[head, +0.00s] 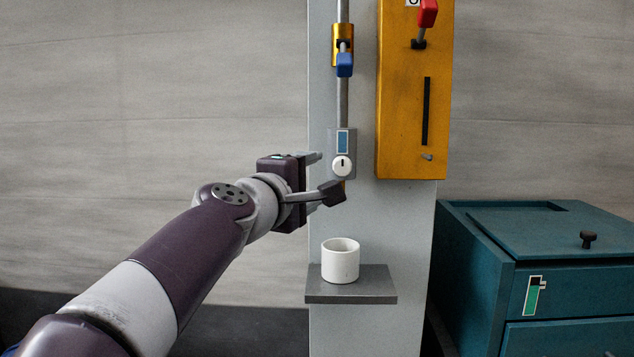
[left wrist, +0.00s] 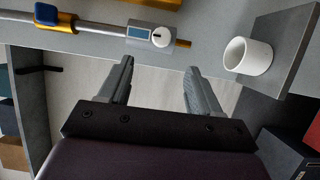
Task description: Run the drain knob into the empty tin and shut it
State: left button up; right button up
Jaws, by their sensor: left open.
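The drain knob (head: 342,167) is a round white dial with a dark mark, on a grey box with a blue display on the pipe. It also shows in the left wrist view (left wrist: 161,38). A short brass outlet (left wrist: 184,43) sticks out past the knob. The tin (head: 340,264) is a white open cup standing upright on a small shelf below the outlet; it also shows in the left wrist view (left wrist: 247,58). Its inside floor is hidden. My left gripper (head: 317,182) is open and empty, just left of the knob, fingers apart from it. My right gripper is not in view.
The grey shelf (head: 380,287) juts from the grey post. Above the knob is a brass valve with a blue handle (head: 344,65). A yellow box (head: 400,110) with a red handle (head: 428,12) hangs to the right. A teal cabinet (head: 560,260) stands lower right.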

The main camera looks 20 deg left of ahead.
aim_at(340, 168)
pick_arm(q)
jog(key=w+p, duration=0.1)
jog(key=w, duration=0.3)
jog(key=w+d+p, duration=0.1)
jog(key=w, duration=0.3)
jog(key=w+p, duration=0.1)
jog(key=w, duration=0.3)
jog(key=shift+d+f, duration=0.15)
jog(key=shift+d, duration=0.05)
jog(key=c, duration=1)
